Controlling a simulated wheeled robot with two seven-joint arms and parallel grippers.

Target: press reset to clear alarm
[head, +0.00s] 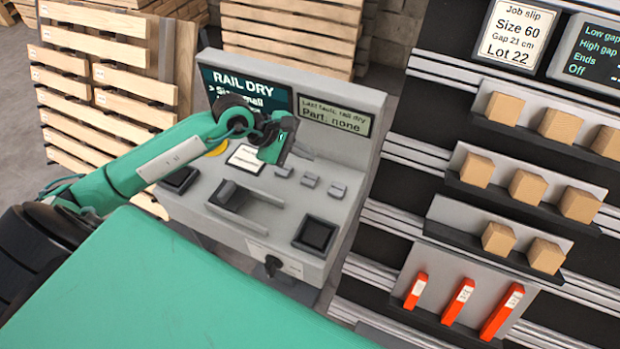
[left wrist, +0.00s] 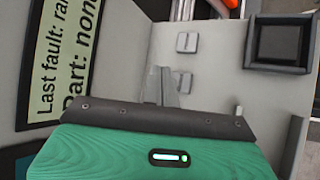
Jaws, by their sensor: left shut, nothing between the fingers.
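The grey control console (head: 352,170) has a dark screen (head: 225,85) reading "RAIL DRY" and a plate (head: 335,115) reading "Last fault: rail dry, Part: none". Small grey buttons (head: 310,180) sit in a row on its sloped top; two buttons (left wrist: 187,42) also show in the left wrist view. I cannot read which one is reset. My left gripper (head: 299,153) is shut and empty above the back of the panel, close to the button row. Its fingertips (left wrist: 162,86) show in the left wrist view beside the buttons; contact cannot be told. My right gripper is out of view.
A yellow part (head: 217,148) is partly behind my left arm. Shelves with wooden blocks (head: 527,187) stand right, pallets (head: 120,75) left.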

